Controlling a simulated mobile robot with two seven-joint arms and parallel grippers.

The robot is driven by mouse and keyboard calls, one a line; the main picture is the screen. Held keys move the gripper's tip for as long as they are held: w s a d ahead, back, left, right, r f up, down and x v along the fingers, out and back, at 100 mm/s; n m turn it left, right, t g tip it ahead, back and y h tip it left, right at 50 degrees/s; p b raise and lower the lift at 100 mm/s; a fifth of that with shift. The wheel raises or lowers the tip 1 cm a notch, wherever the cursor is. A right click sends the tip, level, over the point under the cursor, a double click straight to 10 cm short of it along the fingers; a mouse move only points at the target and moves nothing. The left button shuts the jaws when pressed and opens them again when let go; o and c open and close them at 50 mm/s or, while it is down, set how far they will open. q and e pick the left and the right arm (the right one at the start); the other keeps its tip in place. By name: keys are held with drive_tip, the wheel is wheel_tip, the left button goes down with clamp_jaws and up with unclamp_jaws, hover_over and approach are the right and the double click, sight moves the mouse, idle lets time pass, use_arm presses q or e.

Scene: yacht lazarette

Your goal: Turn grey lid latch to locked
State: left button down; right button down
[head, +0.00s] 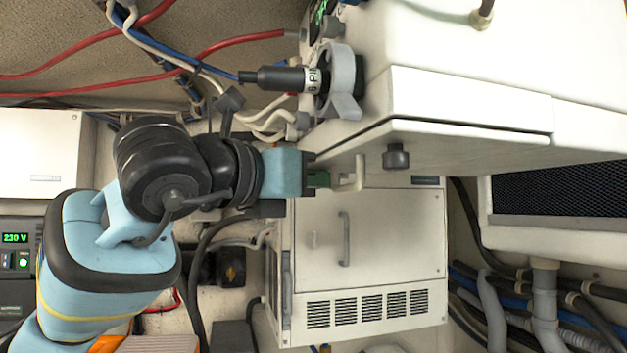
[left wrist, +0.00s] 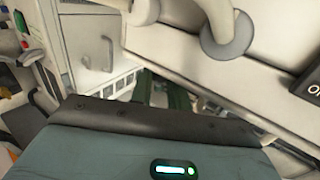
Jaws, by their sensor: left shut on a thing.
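The pale grey lid latch (head: 359,174) is a bent lever on the side of the white box (head: 470,150), under its lid edge. In the left wrist view, a pale lever (left wrist: 218,18) runs from a round grey hub (left wrist: 228,38). My left gripper (head: 322,179) reaches in from the left and is shut on the latch's free end. Its green fingers also show in the left wrist view (left wrist: 164,92). The exact contact is small and partly hidden. My right gripper is not in view.
A black knob (head: 396,157) sits right of the latch. A grey clamp (head: 345,85) with a black plug (head: 275,78) is above. A vented white cabinet (head: 375,240) is below. A dark label (left wrist: 305,88) is cut off at the wrist view's right edge.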

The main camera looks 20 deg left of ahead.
use_arm(q)
drive_tip(key=c, duration=1.3)
unclamp_jaws()
drive_tip(key=shift+c, duration=0.2)
drive_tip(key=v, duration=0.7)
drive_tip(key=shift+s+a, duration=0.2)
drive_tip(key=shift+s, duration=0.15)
